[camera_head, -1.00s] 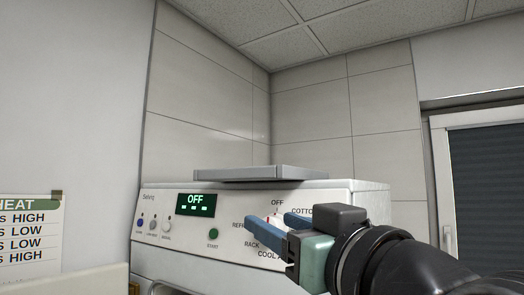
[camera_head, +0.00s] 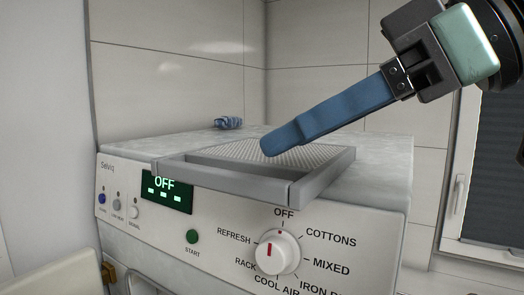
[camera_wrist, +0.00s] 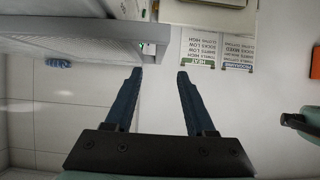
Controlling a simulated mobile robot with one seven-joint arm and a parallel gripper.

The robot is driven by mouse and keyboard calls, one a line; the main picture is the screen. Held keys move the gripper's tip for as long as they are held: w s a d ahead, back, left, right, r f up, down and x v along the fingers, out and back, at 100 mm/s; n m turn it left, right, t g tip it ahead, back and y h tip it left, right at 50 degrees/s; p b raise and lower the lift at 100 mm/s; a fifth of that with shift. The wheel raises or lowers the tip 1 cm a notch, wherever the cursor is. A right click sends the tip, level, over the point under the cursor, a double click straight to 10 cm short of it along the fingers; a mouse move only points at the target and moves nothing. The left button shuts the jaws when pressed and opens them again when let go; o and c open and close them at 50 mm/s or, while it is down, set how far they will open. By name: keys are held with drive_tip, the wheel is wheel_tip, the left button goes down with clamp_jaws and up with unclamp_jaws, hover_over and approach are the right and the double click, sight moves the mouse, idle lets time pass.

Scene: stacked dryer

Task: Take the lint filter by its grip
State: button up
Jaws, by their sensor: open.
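The lint filter (camera_head: 322,157) is a flat grey frame with pale mesh. It lies on top of the white dryer (camera_head: 385,195), and its front bar, which looks like the grip (camera_head: 225,181), overhangs the control panel edge. My gripper (camera_head: 270,146) has long blue fingers, seen side-on, and comes from the upper right. Its tips overlap the mesh in the picture; I see no hold on the filter. In the wrist view my gripper (camera_wrist: 160,74) is open with nothing between its fingers. A grey framed edge, probably the filter, shows there at upper left.
A small blue crumpled item (camera_head: 229,122) lies on the dryer top behind the filter. The panel carries a dial (camera_head: 276,252) and an OFF display (camera_head: 167,190). Tiled walls stand behind and left; a window (camera_head: 487,165) is at right. Notices (camera_wrist: 199,49) hang on the wall.

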sight(227, 171)
drive_tip(key=x, duration=0.4)
drive_tip(key=shift+s+a+r, duration=0.1)
drive_tip(key=shift+w+a+f+b, duration=0.15)
drive_tip(key=shift+w+f+b, duration=0.05)
drive_tip(key=shift+w+b, duration=0.1)
drive_tip(key=b+x, duration=0.2)
drive_tip(key=x, duration=0.2)
drive_tip(key=shift+s+f, duration=0.1)
drive_tip(key=shift+f, duration=0.05)
drive_tip(key=shift+w+a+f, duration=0.1)
drive_tip(key=shift+w+a, duration=0.25)
drive_tip(key=shift+s+d, duration=0.1)
drive_tip(key=shift+d, duration=0.05)
drive_tip(key=c, duration=0.3)
clamp_jaws()
